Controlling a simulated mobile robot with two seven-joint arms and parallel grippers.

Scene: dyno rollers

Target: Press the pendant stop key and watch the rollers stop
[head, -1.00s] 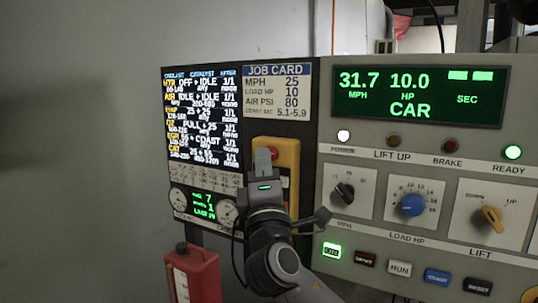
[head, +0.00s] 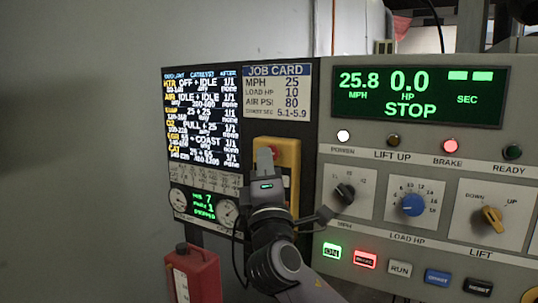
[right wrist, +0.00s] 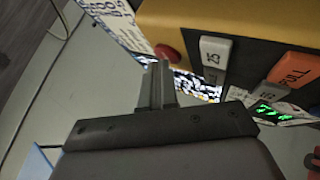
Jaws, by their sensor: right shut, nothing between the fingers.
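The yellow pendant (head: 290,146) hangs on the front of the console. In the right wrist view, the pendant (right wrist: 210,18) shows a red button (right wrist: 166,52), a grey key marked 25 (right wrist: 214,55) and an orange key marked PULL (right wrist: 292,70). My right gripper (head: 265,157) is in front of the pendant and covers part of it. Its fingers (right wrist: 157,82) are together and empty, with the tips close to the red button; I cannot tell whether they touch it. The green display (head: 418,97) reads 25.8 MPH, 0.0 HP and STOP. The rollers and my left gripper are not in view.
The red brake lamp (head: 450,146) is lit, and the ready lamp (head: 512,152) is dark. The console has knobs, including a blue one (head: 412,205), and a row of buttons below. A job card (head: 277,92) is above the pendant. A red box (head: 193,275) is at lower left.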

